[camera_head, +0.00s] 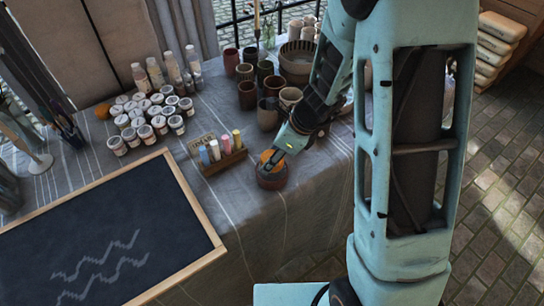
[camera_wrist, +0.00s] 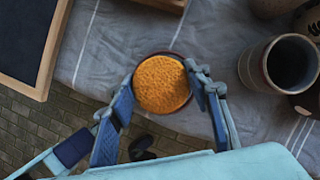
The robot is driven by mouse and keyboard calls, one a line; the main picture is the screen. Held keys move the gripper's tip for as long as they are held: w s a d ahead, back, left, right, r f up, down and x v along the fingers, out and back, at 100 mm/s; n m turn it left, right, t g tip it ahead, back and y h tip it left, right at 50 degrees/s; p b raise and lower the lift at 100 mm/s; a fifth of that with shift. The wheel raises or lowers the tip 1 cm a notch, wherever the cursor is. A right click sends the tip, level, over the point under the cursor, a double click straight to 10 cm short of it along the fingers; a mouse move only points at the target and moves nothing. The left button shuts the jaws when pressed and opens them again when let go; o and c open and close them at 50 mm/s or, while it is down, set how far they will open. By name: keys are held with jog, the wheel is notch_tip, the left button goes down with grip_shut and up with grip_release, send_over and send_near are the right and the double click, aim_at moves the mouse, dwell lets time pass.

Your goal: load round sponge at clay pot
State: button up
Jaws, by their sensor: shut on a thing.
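The round sponge (camera_wrist: 161,84) is an orange-yellow disc with a pitted face. My gripper (camera_wrist: 165,82) is shut on it, with a finger on each side, in the wrist view. In the head view my gripper (camera_head: 274,158) points down at the sponge, which shows as a bit of orange (camera_head: 268,157). Right under the sponge is a small reddish-brown clay pot (camera_head: 272,179) near the table's front edge. In the wrist view only a thin dark rim of the pot (camera_wrist: 178,54) shows around the sponge. I cannot tell how deep the sponge sits in the pot.
A wooden chalk holder (camera_head: 222,159) stands just left of the pot. A framed blackboard (camera_head: 95,240) lies at the left front. Several paint jars (camera_head: 146,133) and brown cups (camera_head: 247,95) stand further back. A grey mug (camera_wrist: 280,64) is at the right in the wrist view.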

aim_at(264, 154)
jog(key=shift+r+p, duration=2.1)
jog(key=shift+r, duration=0.45)
jog(key=shift+w, duration=0.1)
jog(key=shift+w+a+r+n+g+p, duration=0.15)
jog(key=shift+r+n+g, duration=0.1)
jog(key=shift+n, duration=0.25)
jog(key=shift+w+a+r+n+g+p, duration=0.1)
jog(key=shift+r+n+g+p, duration=0.1)
jog(key=shift+n, duration=0.3)
jog(key=d+r+n+g, duration=0.1)
jog(key=n, duration=0.2)
jog(key=r+n+g+p, duration=0.1)
jog(key=n, duration=0.2)
jog(key=d+r+n+g+p, duration=0.1)
jog(key=n+g, duration=0.1)
jog(key=n, duration=0.2)
jog(key=shift+w+d+r+h, duration=0.1)
jog(key=shift+d+r+h, duration=0.15)
jog(key=shift+d+h, duration=0.1)
jog(key=d+r+n+g+h+p, duration=0.1)
jog(key=d+r+n, duration=0.4)
jog(key=d+n, duration=0.5)
jog(key=h+p, duration=0.1)
jog(key=h, duration=0.1)
jog(key=shift+d+g+h, duration=0.35)
